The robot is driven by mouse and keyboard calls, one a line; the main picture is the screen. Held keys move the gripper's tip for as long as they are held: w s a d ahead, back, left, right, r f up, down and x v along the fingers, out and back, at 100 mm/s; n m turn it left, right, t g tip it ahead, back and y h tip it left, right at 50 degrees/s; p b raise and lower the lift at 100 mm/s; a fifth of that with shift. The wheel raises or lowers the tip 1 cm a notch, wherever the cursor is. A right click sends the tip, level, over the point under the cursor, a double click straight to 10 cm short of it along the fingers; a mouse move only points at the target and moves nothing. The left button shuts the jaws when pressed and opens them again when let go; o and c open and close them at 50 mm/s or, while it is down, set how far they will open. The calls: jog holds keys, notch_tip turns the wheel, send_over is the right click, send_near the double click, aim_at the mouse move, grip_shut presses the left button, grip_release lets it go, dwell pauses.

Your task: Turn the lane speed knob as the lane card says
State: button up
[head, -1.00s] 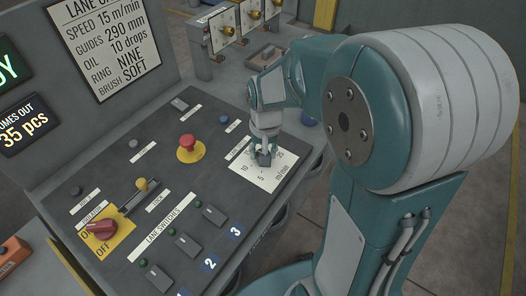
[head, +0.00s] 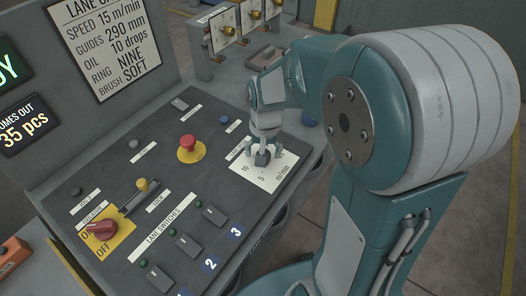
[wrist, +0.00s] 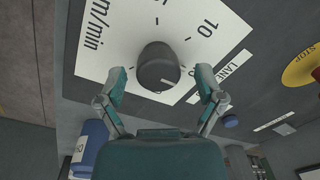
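The lane speed knob (wrist: 157,66) is a dark round knob on a white dial plate (wrist: 125,25). It also shows in the head view (head: 262,158). In the wrist view a light pointer line on the knob points to the lower right; the numeral there is hidden. "10" and "m/min" are readable. My gripper (wrist: 159,76) is open, its fingers on either side of the knob with gaps. It also shows over the dial in the head view (head: 264,152). The lane card (head: 105,45) reads speed 15 m/min.
A red mushroom button (head: 187,143) on a yellow base stands left of the dial. A red isolator knob (head: 99,229), a yellow-tipped lever (head: 142,185) and several lane switches (head: 188,245) lie nearer on the panel. A blue cylinder (wrist: 90,145) shows in the wrist view.

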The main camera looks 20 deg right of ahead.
notch_tip(320, 180, up, 12)
jog(key=shift+d, duration=0.2)
dwell(0.4)
jog(key=shift+s+f, duration=0.1)
jog(key=s+r+n+t, duration=0.2)
jog(key=s+n+t, duration=0.2)
jog(key=s, duration=1)
jog(key=shift+a+r+t, duration=0.25)
jog(key=shift+r+t, duration=0.15)
jog(key=shift+t, duration=0.3)
